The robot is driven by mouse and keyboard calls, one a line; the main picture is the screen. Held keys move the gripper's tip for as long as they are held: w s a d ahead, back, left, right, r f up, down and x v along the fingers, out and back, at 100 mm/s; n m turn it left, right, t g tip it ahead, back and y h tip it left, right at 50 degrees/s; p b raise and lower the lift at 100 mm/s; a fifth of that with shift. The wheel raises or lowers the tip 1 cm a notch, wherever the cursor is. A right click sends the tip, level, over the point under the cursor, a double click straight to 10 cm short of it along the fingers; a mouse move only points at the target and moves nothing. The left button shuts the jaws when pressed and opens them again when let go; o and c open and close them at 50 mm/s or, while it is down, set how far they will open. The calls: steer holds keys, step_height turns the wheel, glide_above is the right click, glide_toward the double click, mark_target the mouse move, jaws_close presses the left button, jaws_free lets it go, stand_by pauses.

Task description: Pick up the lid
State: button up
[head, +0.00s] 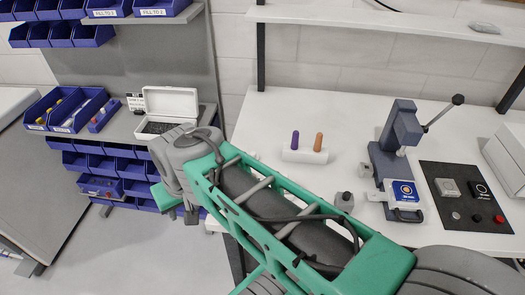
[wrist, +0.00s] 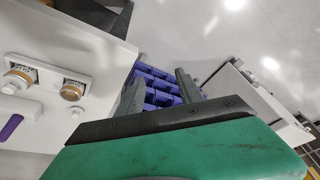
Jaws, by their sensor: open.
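I cannot tell for sure which thing is the lid. On the black mat (head: 448,228) at the right of the head view lie a grey square part (head: 448,187), a black part with a white ring (head: 481,190) and small round pieces, one of them red (head: 498,218). My gripper (wrist: 158,76) is open in the wrist view, with nothing between its two dark fingers. Blue bins show beyond them. In the head view my arm reaches left, away from the mat, and its fingers are not clearly visible.
A lever press (head: 398,140) stands left of the mat, with a blue-and-white box (head: 402,194) at its foot. A white block (head: 304,155) holds a purple and an orange handle. An open white case (head: 170,108) and blue bins (head: 100,152) stand at left. The bench between is mostly clear.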

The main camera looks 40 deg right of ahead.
steer(key=w+d+m, duration=0.5)
steer(key=d+m, duration=0.1)
steer(key=m, duration=0.2)
steer(key=m+y+b, duration=0.2)
steer(key=m, duration=1.9)
glide_toward(253, 153)
steer(key=f, duration=0.1)
steer(key=shift+m, duration=0.3)
steer(key=x, duration=0.7)
steer(key=shift+w+a+f, duration=0.1)
steer(key=shift+a, duration=0.05)
steer(key=shift+f, duration=0.15)
steer(key=shift+t, duration=0.3)
jaws_close()
